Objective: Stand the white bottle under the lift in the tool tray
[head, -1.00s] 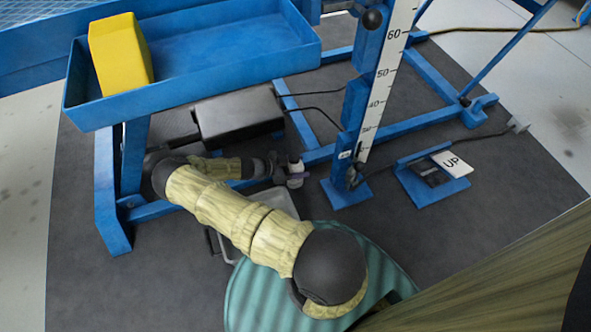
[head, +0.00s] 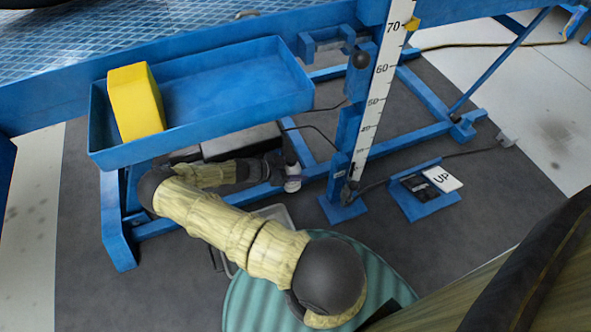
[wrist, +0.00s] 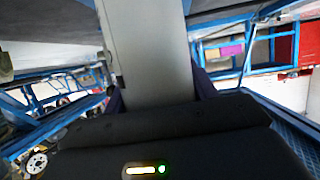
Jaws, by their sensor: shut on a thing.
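The white bottle (head: 293,181) shows as a small pale shape at my gripper (head: 284,170) in the head view, near the blue lower beam under the lift. In the wrist view it is a large pale grey-white body (wrist: 152,50) between the dark fingers of my gripper (wrist: 158,92), which is shut on it. Its lower part is hidden by the gripper body. The tool tray (head: 222,90) is the long blue open tray at upper left, up and left of my gripper. A yellow block stands in its left end; the rest of it looks empty.
The yellow block (head: 136,103) fills the tray's left end. The lift's upright with a white scale (head: 378,90) stands right of my gripper. A blue pedal with an UP plate (head: 442,179) lies on the dark mat. The blue lift deck (head: 180,45) is behind the tray.

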